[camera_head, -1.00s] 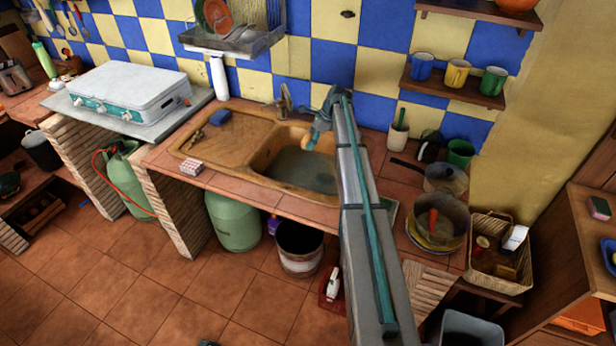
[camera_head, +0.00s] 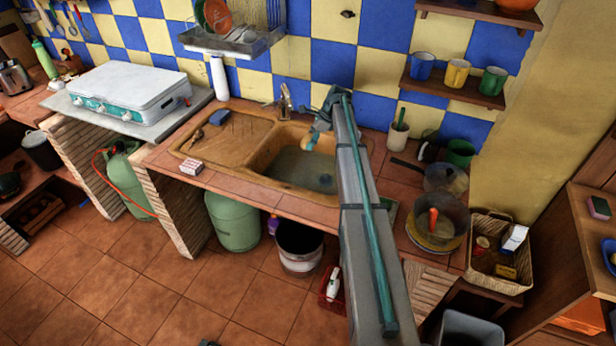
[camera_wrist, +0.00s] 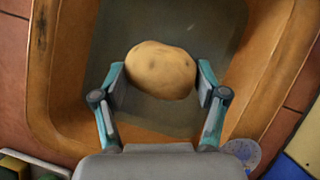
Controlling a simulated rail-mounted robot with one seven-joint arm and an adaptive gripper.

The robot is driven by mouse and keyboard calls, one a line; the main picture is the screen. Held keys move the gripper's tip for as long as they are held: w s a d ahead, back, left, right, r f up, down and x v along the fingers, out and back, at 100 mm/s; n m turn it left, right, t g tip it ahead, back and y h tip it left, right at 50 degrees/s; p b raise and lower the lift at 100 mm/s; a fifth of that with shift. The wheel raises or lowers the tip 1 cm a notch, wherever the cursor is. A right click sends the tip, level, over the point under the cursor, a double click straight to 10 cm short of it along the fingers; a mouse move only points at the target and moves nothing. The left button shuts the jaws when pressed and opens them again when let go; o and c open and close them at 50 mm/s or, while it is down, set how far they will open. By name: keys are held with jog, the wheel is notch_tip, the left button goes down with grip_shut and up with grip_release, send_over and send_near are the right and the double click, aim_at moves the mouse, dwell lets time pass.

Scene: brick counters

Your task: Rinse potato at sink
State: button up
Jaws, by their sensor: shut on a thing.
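A tan potato (camera_wrist: 161,70) is held between the two fingers of my gripper (camera_wrist: 161,82) in the wrist view. The gripper is shut on it, one finger on each side. The potato is over the basin of the sink (camera_head: 262,190), which has a brown rim and a grey bottom. In the head view my gripper (camera_head: 312,138) is small, over the back right part of the basin, and the potato is mostly hidden there. The faucet (camera_head: 287,99) stands at the back edge of the sink, just left of my gripper. I cannot tell whether water runs.
A drainboard (camera_head: 232,140) with a blue sponge (camera_head: 220,117) lies left of the basin. Pots (camera_head: 438,222) and a basket (camera_head: 500,250) stand to the right. Mugs (camera_head: 457,73) sit on a wall shelf.

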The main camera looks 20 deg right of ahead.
aim_at(307, 137)
jog(key=shift+r, duration=0.15)
jog(key=shift+r+p, duration=0.85)
jog(key=shift+r, duration=1.05)
